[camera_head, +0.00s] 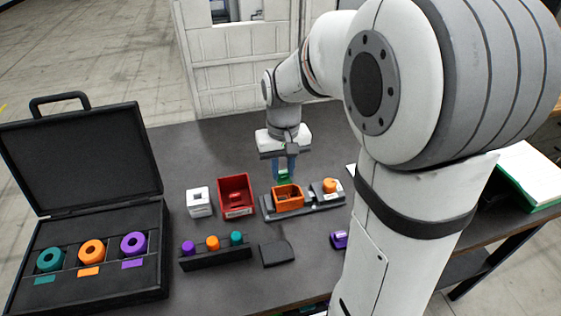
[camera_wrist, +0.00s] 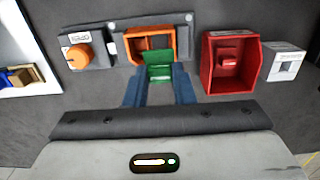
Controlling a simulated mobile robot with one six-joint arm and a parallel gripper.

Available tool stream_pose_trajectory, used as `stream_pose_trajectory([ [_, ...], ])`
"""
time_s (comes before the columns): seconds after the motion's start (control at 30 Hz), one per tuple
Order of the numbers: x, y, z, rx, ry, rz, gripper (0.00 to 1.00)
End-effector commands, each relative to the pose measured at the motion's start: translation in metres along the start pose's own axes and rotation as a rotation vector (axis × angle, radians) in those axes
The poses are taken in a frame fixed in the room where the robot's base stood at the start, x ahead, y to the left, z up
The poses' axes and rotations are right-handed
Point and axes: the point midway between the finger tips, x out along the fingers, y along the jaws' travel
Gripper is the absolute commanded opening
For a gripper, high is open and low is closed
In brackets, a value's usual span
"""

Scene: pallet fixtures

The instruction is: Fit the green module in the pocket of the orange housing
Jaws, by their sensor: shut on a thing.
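The orange housing (camera_head: 288,198) sits on a dark grey fixture (camera_head: 322,206) on the table, its open pocket facing up. In the wrist view the housing (camera_wrist: 133,40) is just beyond my fingertips. My gripper (camera_head: 284,172) is shut on the green module (camera_head: 284,177), which shows between the blue fingers in the wrist view (camera_wrist: 158,68). The module is held by the near side of the housing in the wrist view and overlaps its edge there. Whether it touches the housing cannot be told. The pocket looks empty where it shows.
An orange knob (camera_head: 330,186) stands on the same fixture. A red bin (camera_head: 235,194) and a white block (camera_head: 199,202) are to its left. A rack with coloured pegs (camera_head: 214,254), a dark pad (camera_head: 277,253), a purple item (camera_head: 339,240) and an open case (camera_head: 88,262) lie nearer.

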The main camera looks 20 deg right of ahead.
Motion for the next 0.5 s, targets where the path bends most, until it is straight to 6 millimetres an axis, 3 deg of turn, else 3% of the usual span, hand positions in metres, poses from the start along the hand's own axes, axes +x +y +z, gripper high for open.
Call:
stream_pose_trajectory([
  [0.5,0.045,-0.002,-0.001,-0.007,-0.001,0.000,0.01],
])
